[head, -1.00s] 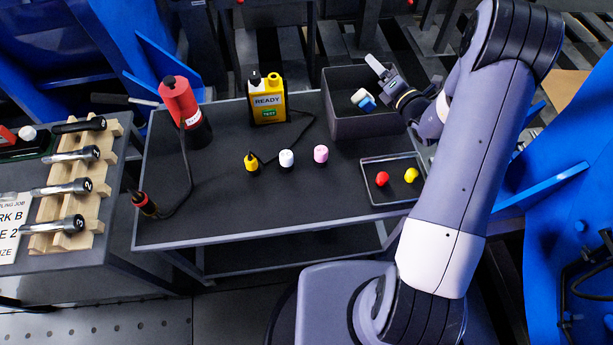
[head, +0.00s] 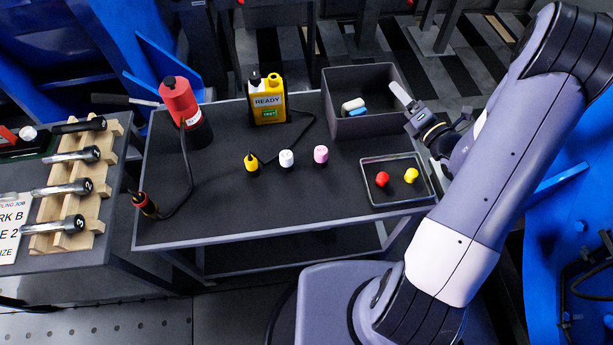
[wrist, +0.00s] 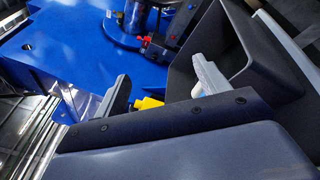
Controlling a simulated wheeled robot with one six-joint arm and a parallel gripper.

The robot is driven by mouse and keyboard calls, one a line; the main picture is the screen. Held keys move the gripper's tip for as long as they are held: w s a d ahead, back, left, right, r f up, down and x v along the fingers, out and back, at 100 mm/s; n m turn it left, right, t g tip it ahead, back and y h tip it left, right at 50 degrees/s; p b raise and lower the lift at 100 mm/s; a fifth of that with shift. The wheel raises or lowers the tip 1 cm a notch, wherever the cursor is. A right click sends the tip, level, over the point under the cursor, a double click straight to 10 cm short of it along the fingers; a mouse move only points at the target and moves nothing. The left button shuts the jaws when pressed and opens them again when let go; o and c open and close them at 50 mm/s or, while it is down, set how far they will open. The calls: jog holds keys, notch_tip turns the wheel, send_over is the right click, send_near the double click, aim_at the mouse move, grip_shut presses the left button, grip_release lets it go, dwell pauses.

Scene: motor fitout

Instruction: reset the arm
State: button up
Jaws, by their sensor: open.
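My gripper (head: 402,98) is open and empty, at the right rim of the dark open bin (head: 340,128). In the wrist view its two separated fingers (wrist: 163,84) show, with the bin (wrist: 262,62) at upper right. A white piece (head: 352,104) and a blue piece (head: 358,112) lie inside the bin, to the left of the gripper. My arm reaches up along the right side of the head view.
A shallow tray (head: 373,200) below the gripper holds a red knob (head: 382,179) and a yellow knob (head: 411,175). Yellow, white (head: 286,158) and pink (head: 321,154) caps stand on the table (head: 230,215). A yellow tester (head: 268,103) stands behind; blue structure (head: 560,240) is at right.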

dwell(0.3)
jog(key=w+a+r+p, duration=0.2)
jog(key=w+a+r, duration=0.2)
jog(key=w, duration=0.5)
jog(key=shift+w+a+r+p, duration=0.2)
jog(key=shift+a+r+p, duration=0.1)
jog(key=shift+a+p, duration=0.15)
jog(key=shift+f, duration=0.1)
